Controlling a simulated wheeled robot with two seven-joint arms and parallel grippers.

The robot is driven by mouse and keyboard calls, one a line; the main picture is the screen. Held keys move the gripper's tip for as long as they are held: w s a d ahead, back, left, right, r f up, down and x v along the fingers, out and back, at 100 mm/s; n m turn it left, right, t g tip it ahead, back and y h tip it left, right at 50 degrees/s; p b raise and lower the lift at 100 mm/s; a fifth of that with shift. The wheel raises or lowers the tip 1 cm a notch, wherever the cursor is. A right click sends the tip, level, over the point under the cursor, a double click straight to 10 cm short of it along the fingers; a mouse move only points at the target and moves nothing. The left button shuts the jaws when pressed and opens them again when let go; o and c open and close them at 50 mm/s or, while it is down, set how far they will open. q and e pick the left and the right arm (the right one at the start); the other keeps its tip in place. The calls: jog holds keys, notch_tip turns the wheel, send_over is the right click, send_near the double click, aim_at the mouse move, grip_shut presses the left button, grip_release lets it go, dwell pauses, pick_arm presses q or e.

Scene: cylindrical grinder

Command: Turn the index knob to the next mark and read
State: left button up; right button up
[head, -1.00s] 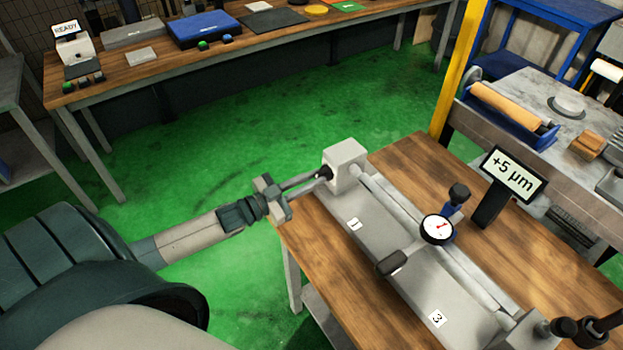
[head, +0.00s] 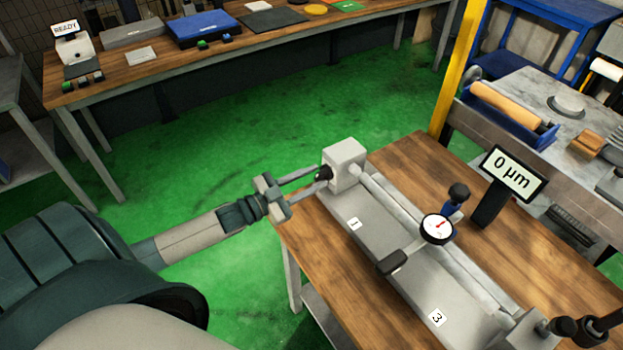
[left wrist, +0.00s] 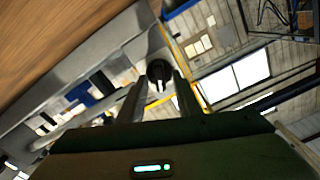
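The black index knob (head: 324,174) sits on the end of the grey headstock block (head: 345,163) at the fixture's far left end. My left gripper (head: 321,178) is open, with its two fingertips at either side of the knob. In the left wrist view the knob (left wrist: 159,71) shows between the spread fingers, with gaps beside it. The round dial gauge (head: 437,229) stands over the fixture with a red needle. The black-framed display (head: 515,173) reads "0 µm". My right gripper is not in view.
The grey fixture bed (head: 375,235), with tags "1" and "3", lies on a wooden table (head: 405,155). A dark handle (head: 395,262) sticks out toward me. A yellow post (head: 459,70) rises behind. A long bench (head: 280,40) stands across the green floor.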

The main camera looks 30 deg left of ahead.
pick_arm(q)
jog(key=shift+s+a+f, duration=0.1)
jog(key=shift+s+a, duration=0.1)
jog(key=shift+s, duration=0.25)
jog(key=b+v, duration=0.4)
jog(key=v, duration=1.2)
jog(key=shift+s+b, duration=0.2)
jog(key=shift+b, duration=0.1)
jog(key=shift+a, duration=0.1)
